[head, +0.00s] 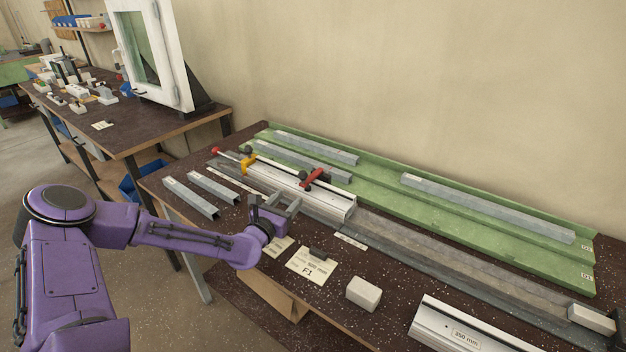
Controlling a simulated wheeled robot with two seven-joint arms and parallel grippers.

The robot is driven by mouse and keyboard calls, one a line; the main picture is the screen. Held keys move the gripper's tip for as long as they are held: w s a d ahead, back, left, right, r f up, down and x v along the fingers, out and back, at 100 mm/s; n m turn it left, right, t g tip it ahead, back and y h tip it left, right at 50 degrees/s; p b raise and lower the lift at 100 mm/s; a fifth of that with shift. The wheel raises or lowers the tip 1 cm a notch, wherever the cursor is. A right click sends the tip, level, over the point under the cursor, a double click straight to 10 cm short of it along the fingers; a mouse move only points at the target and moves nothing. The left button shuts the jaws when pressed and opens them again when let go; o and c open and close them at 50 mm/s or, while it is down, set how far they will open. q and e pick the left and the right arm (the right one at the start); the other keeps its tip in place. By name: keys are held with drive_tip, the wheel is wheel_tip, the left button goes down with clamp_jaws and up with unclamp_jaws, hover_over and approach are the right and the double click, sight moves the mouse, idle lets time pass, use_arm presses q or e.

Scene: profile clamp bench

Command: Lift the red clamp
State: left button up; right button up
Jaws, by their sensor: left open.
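The red clamp (315,178) sits on the white profile (300,190) near the middle of the bench, with black knobs at its ends. My left gripper (284,203) is open and empty. In the picture it is just below and to the left of the red clamp, at the near side of the profile, with a visible gap to the clamp. My right gripper is out of view.
A yellow clamp (248,164) with a red handle sits left of the red one. Grey metal profiles (480,207) lie in the green tray (420,226) behind. A light block (363,293), a label card (311,266) and a second white profile (460,330) lie in front.

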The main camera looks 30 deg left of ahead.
sight(302, 181)
use_arm(q)
drive_tip(key=shift+n, duration=0.3)
drive_tip(key=w, duration=0.3)
drive_tip(key=w+a, duration=0.1)
drive_tip(key=w, duration=0.6)
drive_tip(key=shift+w+a+r+p, duration=0.2)
drive_tip(key=shift+w+p, duration=0.15)
drive_tip(key=shift+p, duration=0.05)
clamp_jaws()
